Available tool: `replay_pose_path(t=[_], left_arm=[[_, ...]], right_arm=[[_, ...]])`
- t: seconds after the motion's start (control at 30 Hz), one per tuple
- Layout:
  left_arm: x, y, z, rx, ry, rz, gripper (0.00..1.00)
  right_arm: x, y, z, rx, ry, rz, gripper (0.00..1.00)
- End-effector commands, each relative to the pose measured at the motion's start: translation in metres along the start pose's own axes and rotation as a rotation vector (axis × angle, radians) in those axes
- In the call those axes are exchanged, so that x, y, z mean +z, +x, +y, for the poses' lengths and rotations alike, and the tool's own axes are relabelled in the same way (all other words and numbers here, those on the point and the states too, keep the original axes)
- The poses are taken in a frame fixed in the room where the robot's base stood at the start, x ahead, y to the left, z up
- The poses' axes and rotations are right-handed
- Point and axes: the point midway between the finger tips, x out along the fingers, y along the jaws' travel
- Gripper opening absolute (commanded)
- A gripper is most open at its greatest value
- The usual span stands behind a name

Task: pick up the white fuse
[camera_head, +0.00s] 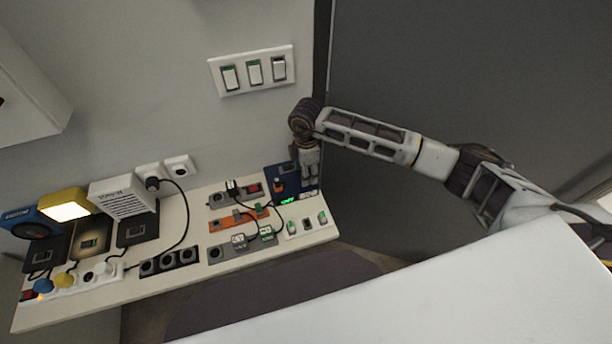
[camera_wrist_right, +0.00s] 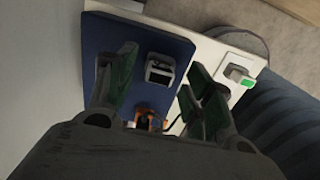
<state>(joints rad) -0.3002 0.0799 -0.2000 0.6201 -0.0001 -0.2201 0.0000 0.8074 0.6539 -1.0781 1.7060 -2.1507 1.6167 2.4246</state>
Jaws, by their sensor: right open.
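A small white-and-grey block (camera_wrist_right: 160,68), which looks like the white fuse, sits on a dark blue panel (camera_wrist_right: 112,32) in the right wrist view. My right gripper (camera_wrist_right: 159,64) is open, with its green-padded fingers apart on either side of the block in that view. I cannot tell whether they touch it. In the head view my right gripper (camera_head: 310,178) points down at the right edge of the blue panel (camera_head: 273,174), by the wall end of the shelf; the fuse cannot be made out clearly there. My left gripper is not in view.
An orange part (camera_wrist_right: 148,118) sits lower on the panel. A white plate with green-marked switches (camera_head: 307,224) lies in front of it. Sockets, plugs and cables crowd the shelf (camera_head: 200,269) to the left. A wall switch plate (camera_head: 254,92) is above; a dark wall stands right.

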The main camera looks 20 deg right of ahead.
Motion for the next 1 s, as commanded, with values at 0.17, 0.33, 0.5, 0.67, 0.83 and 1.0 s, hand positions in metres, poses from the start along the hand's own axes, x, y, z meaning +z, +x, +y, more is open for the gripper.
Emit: replay_pose_path(t=[0.17, 0.33, 0.5, 0.67, 0.83, 1.0], left_arm=[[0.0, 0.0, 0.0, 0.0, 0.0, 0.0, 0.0], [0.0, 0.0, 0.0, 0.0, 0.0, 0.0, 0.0], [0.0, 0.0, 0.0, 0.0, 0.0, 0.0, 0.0], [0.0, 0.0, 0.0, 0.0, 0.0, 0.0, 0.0], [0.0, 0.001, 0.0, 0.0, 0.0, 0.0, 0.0], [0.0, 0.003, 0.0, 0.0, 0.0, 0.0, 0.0]], right_arm=[[0.0, 0.0, 0.0, 0.0, 0.0, 0.0, 0.45], [0.0, 0.0, 0.0, 0.001, 0.0, 0.0, 0.23], [0.0, -0.001, 0.0, 0.001, 0.0, 0.0, 0.14], [0.0, -0.001, 0.0, 0.001, 0.0, 0.0, 0.14], [0.0, -0.004, 0.001, 0.002, 0.0, 0.0, 0.14], [0.0, -0.015, 0.001, 0.003, 0.0, 0.0, 0.14]])
